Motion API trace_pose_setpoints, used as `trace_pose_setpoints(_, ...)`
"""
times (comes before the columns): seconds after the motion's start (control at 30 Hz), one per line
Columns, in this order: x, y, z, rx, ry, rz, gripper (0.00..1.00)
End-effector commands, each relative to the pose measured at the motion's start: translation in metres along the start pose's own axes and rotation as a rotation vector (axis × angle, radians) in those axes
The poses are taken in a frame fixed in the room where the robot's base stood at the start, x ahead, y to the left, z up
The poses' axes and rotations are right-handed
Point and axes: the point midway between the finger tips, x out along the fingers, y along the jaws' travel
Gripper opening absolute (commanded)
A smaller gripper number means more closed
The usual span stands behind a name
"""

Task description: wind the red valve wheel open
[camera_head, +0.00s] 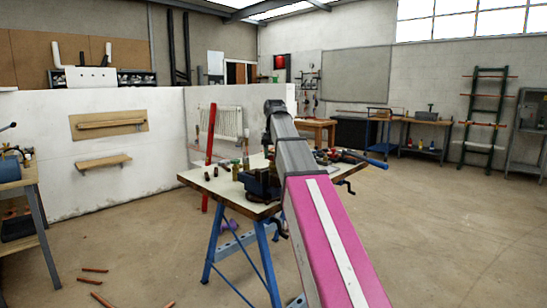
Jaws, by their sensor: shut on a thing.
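I cannot make out the red valve wheel in the head view. A white ribbed radiator (227,121) stands against the low white wall at the centre left, and a tall red pipe or post (209,150) stands in front of its left end. My arm, with a pink and white link and a grey link, reaches up from the bottom right to a dark joint just right of the radiator. My gripper's fingers do not show; the arm hides what lies beyond that joint.
A workbench (207,184) on blue trestle legs, with a dark vise (262,184) and tools, stands under and beside my arm. Several copper-coloured pipe pieces (95,270) lie on the floor at the lower left. Another bench (20,182) stands at the left edge. The right floor is clear.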

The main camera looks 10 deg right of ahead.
Motion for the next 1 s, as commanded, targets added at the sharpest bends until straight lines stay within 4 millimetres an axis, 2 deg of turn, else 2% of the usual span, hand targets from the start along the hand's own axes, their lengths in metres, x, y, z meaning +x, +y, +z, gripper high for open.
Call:
trace_pose_setpoints(0.7, 0.0001, -0.0009, -0.0008, -0.819, -0.021, -0.008, 0.19)
trace_pose_setpoints(0.83, -0.0002, -0.0009, -0.0011, -0.916, -0.022, -0.009, 0.19)
trace_pose_setpoints(1.0, -0.0005, -0.001, -0.0013, -0.946, -0.022, -0.009, 0.19)
